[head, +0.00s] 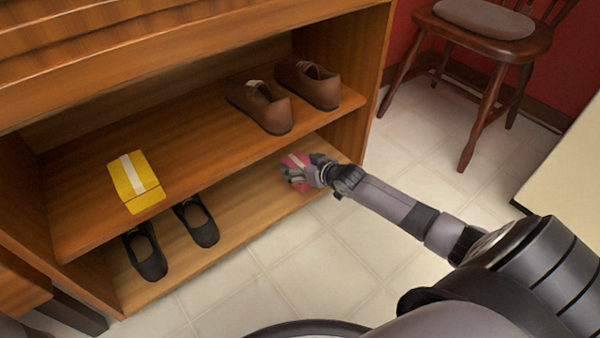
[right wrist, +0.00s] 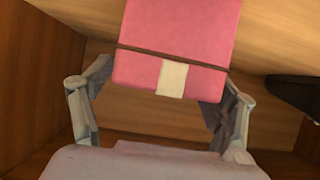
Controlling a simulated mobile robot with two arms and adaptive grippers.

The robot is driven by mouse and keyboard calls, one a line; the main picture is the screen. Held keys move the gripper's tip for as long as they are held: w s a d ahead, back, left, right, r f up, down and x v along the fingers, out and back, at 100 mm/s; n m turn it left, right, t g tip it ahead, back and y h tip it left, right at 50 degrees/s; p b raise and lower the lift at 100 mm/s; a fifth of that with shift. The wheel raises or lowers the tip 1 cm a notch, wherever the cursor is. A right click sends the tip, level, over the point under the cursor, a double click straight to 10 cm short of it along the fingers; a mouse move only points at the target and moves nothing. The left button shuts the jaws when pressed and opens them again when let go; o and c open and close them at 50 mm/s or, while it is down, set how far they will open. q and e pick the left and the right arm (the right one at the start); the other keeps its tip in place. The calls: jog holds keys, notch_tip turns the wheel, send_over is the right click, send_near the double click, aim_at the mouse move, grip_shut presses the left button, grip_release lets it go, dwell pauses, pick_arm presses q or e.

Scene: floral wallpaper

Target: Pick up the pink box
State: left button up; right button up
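The pink box (head: 296,160) with a pale stripe is at the right part of the lower shelf (head: 240,215) in the head view. It fills the top middle of the right wrist view (right wrist: 180,45), its top cut off by the frame. My right gripper (head: 304,171) reaches in from the right. In the right wrist view its two fingers (right wrist: 167,90) lie against the box's left and right sides, so it looks shut on the box. The right fingertip is partly hidden by the box. Whether the box is clear of the shelf is hard to tell. My left gripper is not in view.
A yellow box (head: 135,180) and brown shoes (head: 262,106) are on the upper shelf (head: 200,150), above the pink box's level. Black shoes (head: 196,221) stand left on the lower shelf. A wooden chair (head: 480,50) stands at the upper right. Tiled floor in front is clear.

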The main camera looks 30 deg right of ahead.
jog(key=c, duration=1.3)
